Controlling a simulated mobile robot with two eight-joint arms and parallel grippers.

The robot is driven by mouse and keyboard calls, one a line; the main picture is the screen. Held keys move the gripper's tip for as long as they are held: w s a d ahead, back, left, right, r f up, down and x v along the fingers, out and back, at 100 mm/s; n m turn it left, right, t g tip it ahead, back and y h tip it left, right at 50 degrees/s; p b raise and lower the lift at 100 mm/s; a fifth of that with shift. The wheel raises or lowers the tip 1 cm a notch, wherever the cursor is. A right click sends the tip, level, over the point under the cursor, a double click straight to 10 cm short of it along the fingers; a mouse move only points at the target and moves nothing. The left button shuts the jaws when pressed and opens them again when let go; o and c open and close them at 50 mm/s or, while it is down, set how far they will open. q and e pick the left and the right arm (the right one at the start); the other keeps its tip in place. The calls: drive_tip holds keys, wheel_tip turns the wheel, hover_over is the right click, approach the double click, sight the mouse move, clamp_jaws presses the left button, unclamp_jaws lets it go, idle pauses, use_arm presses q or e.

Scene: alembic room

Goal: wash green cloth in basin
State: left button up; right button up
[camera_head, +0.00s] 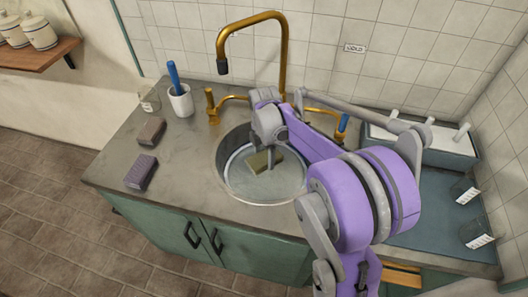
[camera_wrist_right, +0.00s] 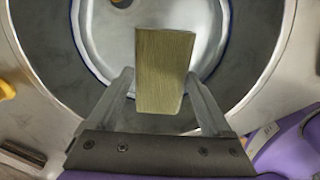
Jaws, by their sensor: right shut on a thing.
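The green cloth (camera_head: 265,161), a folded olive-green block, is between the fingers of my right gripper (camera_head: 270,153). It also shows in the right wrist view (camera_wrist_right: 164,70), with a finger on each side of its near end. My right gripper (camera_wrist_right: 163,100) is shut on it. The round white basin with a blue rim (camera_wrist_right: 92,45) sits in the sunken sink, and the cloth is over its inside. In the head view the basin (camera_head: 240,184) is partly hidden by my arm. I cannot tell whether the cloth touches water. My left gripper is not in view.
A brass faucet (camera_head: 285,50) arches behind the sink. Two dark folded blocks (camera_head: 151,131) (camera_head: 141,172) lie on the left counter, near a white cup (camera_head: 180,103) with a blue-handled tool and a glass jar (camera_head: 149,100). A pegged rack (camera_head: 445,147) and glass jars (camera_head: 476,232) stand right.

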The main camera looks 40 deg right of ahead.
drive_tip(key=shift+f+b, duration=4.4)
drive_tip(key=shift+f, duration=2.35)
drive_tip(key=shift+s+d, duration=0.95)
drive_tip(key=shift+s, duration=0.2)
drive_tip(key=shift+w+a, duration=0.9)
drive_tip(key=shift+w, duration=0.3)
drive_tip(key=shift+s+d, duration=0.9)
drive_tip(key=shift+s, duration=0.3)
drive_tip(key=shift+w+a, duration=0.95)
drive_tip(key=shift+w, duration=0.25)
drive_tip(key=shift+r+p, duration=3.25)
drive_tip(key=shift+r, duration=1.25)
drive_tip(key=shift+r, duration=0.1)
